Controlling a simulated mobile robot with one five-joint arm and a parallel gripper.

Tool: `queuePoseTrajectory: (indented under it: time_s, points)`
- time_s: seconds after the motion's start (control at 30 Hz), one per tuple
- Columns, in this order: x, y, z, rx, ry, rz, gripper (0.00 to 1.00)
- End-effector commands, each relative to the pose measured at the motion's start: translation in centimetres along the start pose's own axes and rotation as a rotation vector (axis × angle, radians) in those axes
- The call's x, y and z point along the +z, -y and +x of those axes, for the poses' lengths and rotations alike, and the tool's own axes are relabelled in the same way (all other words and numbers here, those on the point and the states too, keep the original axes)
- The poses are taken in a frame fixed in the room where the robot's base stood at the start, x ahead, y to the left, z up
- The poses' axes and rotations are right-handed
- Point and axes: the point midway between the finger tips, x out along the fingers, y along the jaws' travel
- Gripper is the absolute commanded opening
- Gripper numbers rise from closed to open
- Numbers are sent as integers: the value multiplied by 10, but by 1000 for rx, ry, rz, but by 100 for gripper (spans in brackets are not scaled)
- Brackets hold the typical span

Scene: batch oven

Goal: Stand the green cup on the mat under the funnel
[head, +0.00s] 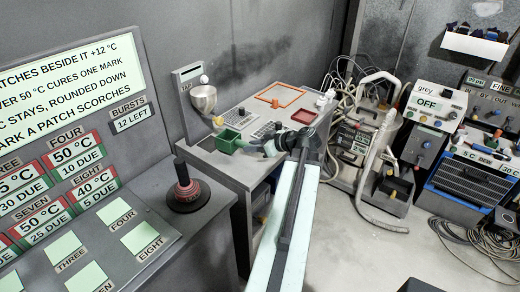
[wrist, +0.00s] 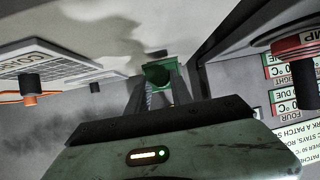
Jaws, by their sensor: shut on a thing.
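The green cup (head: 228,141) is at the end of my gripper (head: 243,146), over the left part of the grey bench. My gripper is shut on it. In the wrist view the green cup (wrist: 158,73) shows between the two fingers (wrist: 160,92), partly covered by them. The grey funnel (head: 203,98) is on the upright panel at the bench's back left, above and left of the cup. I cannot clearly make out the mat below the funnel. I cannot tell whether the cup touches the bench.
An orange-edged square (head: 279,95) and a red tray (head: 303,116) are on the bench to the right. A black stand with a red ring (head: 184,192) is on the console at front left. The sign panel (head: 70,75) rises at left. Cables and a hose lie at right.

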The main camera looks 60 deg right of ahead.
Motion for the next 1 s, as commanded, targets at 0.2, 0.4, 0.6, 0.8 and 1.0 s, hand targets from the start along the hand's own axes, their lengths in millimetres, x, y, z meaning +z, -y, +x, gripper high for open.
queuePoseTrajectory:
  time_s: [0.2,0.4,0.6,0.8,1.0]
  points:
    - [-11,0,24,-1,0,-1,0]
    - [-20,0,45,-1,0,-2,0]
    - [-30,0,66,-1,0,-1,0]
    - [-40,-1,86,-1,0,-1,0]
    - [-33,0,98,1,0,0,0]
